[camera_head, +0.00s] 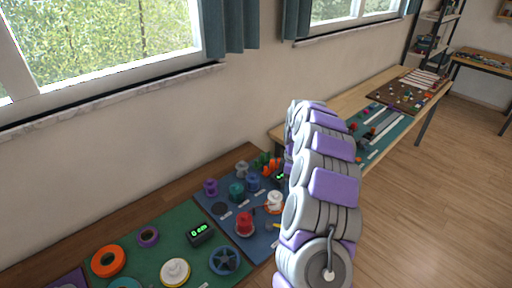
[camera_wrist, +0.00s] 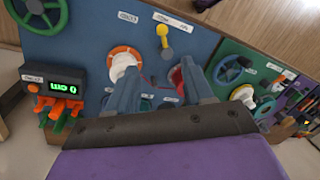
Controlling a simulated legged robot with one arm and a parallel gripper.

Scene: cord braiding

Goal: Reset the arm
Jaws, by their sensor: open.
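My gripper (camera_wrist: 165,88) shows in the wrist view with its two grey-blue fingers apart and nothing visible between them. It is over the blue board (camera_wrist: 92,52), next to a white spool on an orange ring (camera_wrist: 122,62). A red part (camera_wrist: 176,76) is partly hidden behind the right finger. In the head view my purple and grey arm stretches up the middle of the picture, and the gripper itself is hidden there. The blue board (camera_head: 223,222) shows to the left of the arm with the white spool (camera_head: 275,200) and a red spool (camera_head: 244,226).
A yellow-headed pin (camera_wrist: 163,34) stands on the board. A green board (camera_head: 150,238) holds an orange ring (camera_head: 108,262) and a blue wheel (camera_head: 224,261). Open floor (camera_head: 430,190) is on the right.

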